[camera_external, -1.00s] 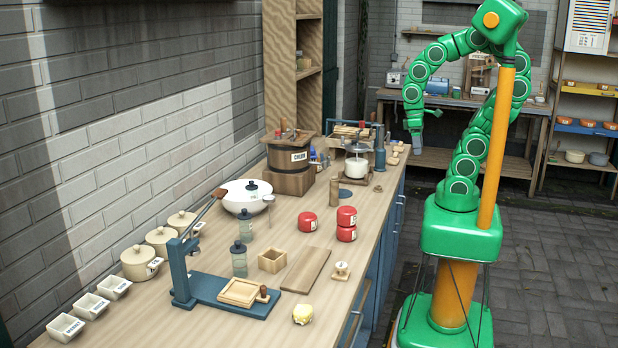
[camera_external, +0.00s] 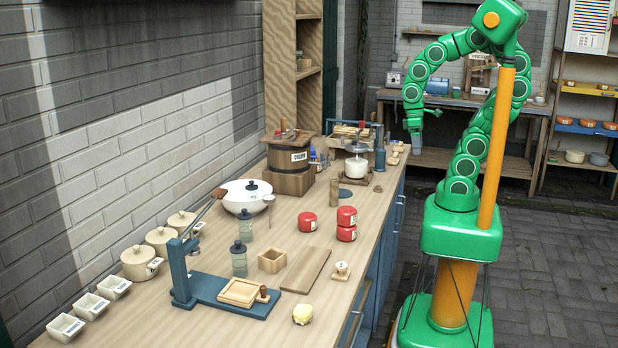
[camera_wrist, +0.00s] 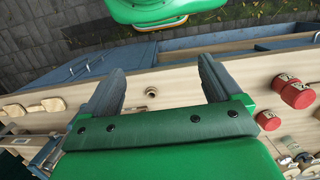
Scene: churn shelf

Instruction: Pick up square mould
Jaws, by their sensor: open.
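The square mould (camera_external: 272,260) looks to be the small open-topped wooden box on the counter in the external view. It stands between a ribbed grey-green jar and a flat wooden board. I cannot make it out in the wrist view. My gripper (camera_external: 426,127) is raised beyond the counter's right edge, toward the far end, well away from the box. In the wrist view my gripper (camera_wrist: 160,78) has its two fingers wide apart with nothing between them.
Red tins (camera_external: 346,224) stand behind the board (camera_external: 305,270). A blue press stand (camera_external: 180,275) with a wooden tray (camera_external: 243,292) is left of the box. The floor by my base is clear.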

